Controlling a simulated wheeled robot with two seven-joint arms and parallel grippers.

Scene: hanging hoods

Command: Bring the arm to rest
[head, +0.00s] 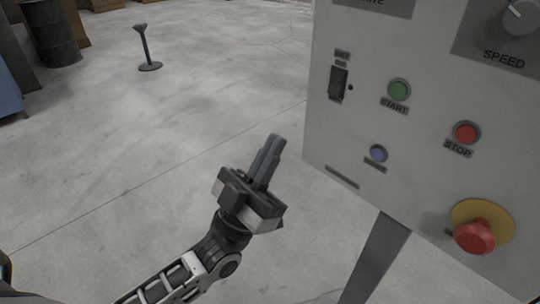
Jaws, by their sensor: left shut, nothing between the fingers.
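My left gripper (268,158) is shut and empty in the middle of the head view. Its arm comes in from the bottom left, and its fingers point up and a little to the right. It is to the left of the grey control panel (425,140) and appears apart from it. The fingertips show against the bare floor. My right gripper is not in view.
The panel has a green START button (398,89), a red STOP button (465,132), a blue button (378,153), a black switch (338,83), a SPEED knob (521,17) and a red mushroom button (474,236). A stand (146,48) and barrel (52,32) are farther back. Floor is clear between.

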